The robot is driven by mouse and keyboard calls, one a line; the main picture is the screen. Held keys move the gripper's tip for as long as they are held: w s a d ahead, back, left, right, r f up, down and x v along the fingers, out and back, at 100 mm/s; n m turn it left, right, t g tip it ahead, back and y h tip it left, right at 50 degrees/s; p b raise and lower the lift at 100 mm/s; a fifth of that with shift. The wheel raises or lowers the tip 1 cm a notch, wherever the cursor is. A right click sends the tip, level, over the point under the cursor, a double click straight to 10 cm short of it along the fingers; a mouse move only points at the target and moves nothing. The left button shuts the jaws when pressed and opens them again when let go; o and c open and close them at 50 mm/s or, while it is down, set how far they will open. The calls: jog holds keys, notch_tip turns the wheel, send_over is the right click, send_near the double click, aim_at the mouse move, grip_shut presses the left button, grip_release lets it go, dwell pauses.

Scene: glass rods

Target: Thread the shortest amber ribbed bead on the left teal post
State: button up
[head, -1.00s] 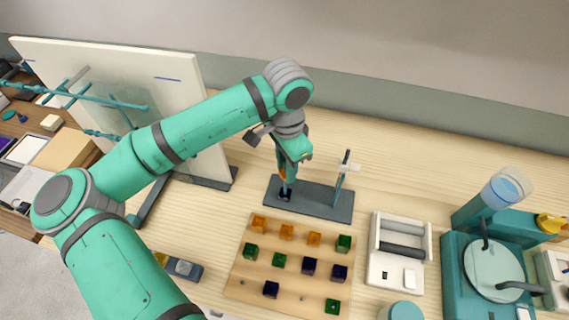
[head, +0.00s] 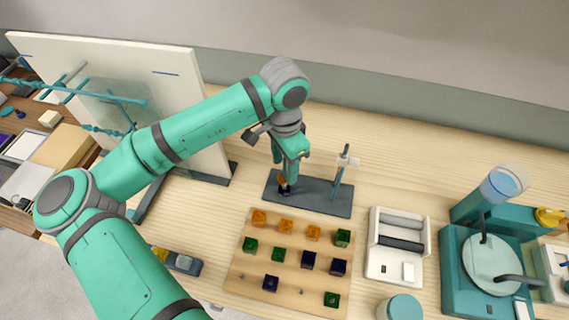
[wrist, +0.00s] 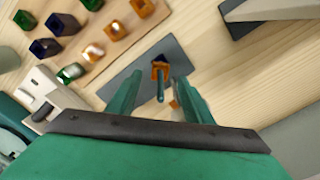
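A dark base plate (head: 320,200) carries two teal posts. My gripper (head: 283,180) is over the left post, pointing down. In the wrist view its two fingers (wrist: 158,98) stand apart on either side of the left post (wrist: 161,92). An amber bead (head: 282,180) is around that post, low down, with a dark blue bead (head: 285,190) beneath it. The amber bead also shows in the wrist view (wrist: 160,68), beyond the fingertips and apart from them. The right post (head: 338,184) has a small white tag near its top. Ribs cannot be made out.
A wooden board (head: 235,276) in front holds several amber, green and dark blue beads. A white roller tray (head: 375,268) and a teal machine (head: 452,270) stand to the right. A tall white panel (head: 190,95) stands at the left. The table behind the plate is clear.

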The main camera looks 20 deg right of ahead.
jog(key=shift+w, duration=0.1)
dwell(0.4)
notch_tip(320, 180, up, 11)
jog(key=shift+f, duration=0.1)
dwell(0.4)
